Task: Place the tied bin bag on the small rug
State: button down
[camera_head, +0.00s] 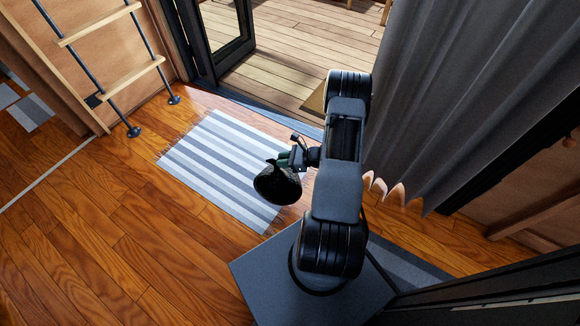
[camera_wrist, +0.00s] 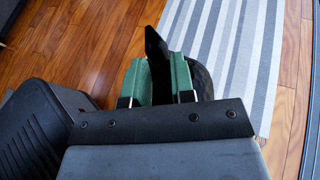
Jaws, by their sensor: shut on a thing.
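The tied bin bag (camera_head: 277,186) is black, with a gathered neck at its top. My gripper (camera_head: 288,160) is shut on the neck, and the bag hangs below it. In the wrist view, the green fingers of my gripper (camera_wrist: 160,80) close on the black bag (camera_wrist: 155,48), and most of its body is hidden behind them. The small rug (camera_head: 215,160) is striped grey and white with fringed ends and lies flat on the floor. In the head view the bag overlaps the rug's right part. The rug (camera_wrist: 240,50) lies right of the fingers in the wrist view.
A ladder (camera_head: 110,75) stands at the upper left. An open glass door (camera_head: 225,40) leads to a plank deck (camera_head: 300,50) at the top. A grey curtain (camera_head: 450,90) hangs at the right. The wooden floor (camera_head: 120,230) left of the rug is clear.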

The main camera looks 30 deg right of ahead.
jog(key=w+f+b, duration=0.1)
jog(key=w+f, duration=0.1)
jog(key=w+f+b, duration=0.1)
jog(key=w+f, duration=0.1)
jog(key=w+f+b, duration=0.1)
jog(key=w, duration=0.1)
jog(key=shift+w+a+f, duration=0.2)
jog(key=shift+a+f, duration=0.15)
jog(key=shift+f, duration=0.05)
jog(key=shift+w+f+b, duration=0.35)
jog(key=shift+f, duration=0.2)
jog(key=shift+f+b, duration=0.55)
jog(key=shift+f, duration=1)
jog(key=c, duration=1)
grip_release()
jog(key=shift+o, duration=0.2)
